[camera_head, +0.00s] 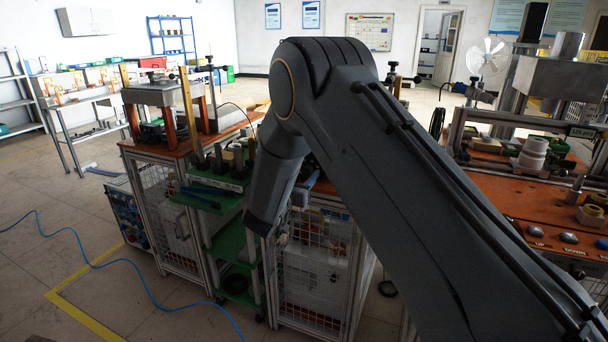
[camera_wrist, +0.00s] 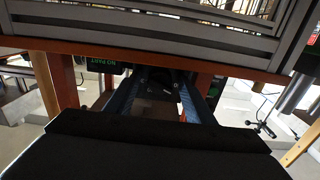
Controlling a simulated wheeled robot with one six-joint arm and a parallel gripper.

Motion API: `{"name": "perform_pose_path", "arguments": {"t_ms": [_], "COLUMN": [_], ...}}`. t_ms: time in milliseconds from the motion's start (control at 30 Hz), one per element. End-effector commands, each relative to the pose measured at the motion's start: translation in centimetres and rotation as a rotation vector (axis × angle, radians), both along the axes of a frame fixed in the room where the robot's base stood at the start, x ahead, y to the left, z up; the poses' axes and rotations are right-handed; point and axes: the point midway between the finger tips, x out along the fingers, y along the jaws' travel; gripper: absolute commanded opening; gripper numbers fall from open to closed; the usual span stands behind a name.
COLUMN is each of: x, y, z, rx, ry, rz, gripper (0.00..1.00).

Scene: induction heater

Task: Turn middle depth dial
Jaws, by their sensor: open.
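I cannot make out the middle depth dial in either view. In the wrist view my gripper (camera_wrist: 158,84) reaches forward with two bluish fingers apart and no object clearly held between them. A dark part with small pale marks lies in line with the gap between the fingers; I cannot tell whether it bears a dial. A dark box with green "NO PART" lettering (camera_wrist: 105,58) is left of the fingers, under an orange-brown edge (camera_wrist: 150,50). In the head view my arm hides the middle of the benches, and the gripper cannot be made out there.
In the head view a station with orange posts (camera_head: 192,105) stands on the left bench. A green shelf cart (camera_head: 228,240) stands beside my arm. The right bench (camera_head: 500,190) carries round parts and push buttons (camera_head: 569,238). A blue hose (camera_head: 90,262) crosses the open floor at left.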

Motion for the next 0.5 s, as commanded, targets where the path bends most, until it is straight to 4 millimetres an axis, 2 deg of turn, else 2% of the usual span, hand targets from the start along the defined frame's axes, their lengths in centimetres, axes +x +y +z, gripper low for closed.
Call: {"name": "perform_pose_path", "arguments": {"t_ms": [300, 367, 500], "x": [0.34, 0.33, 0.32], "y": [-0.10, -0.10, -0.11], "z": [-0.07, -0.07, -0.06], "rx": [-0.001, -0.001, 0.000], "ry": [0.001, 0.001, 0.001], "rz": [0.001, 0.001, 0.001], "gripper": [0.49, 0.41, 0.17]}}
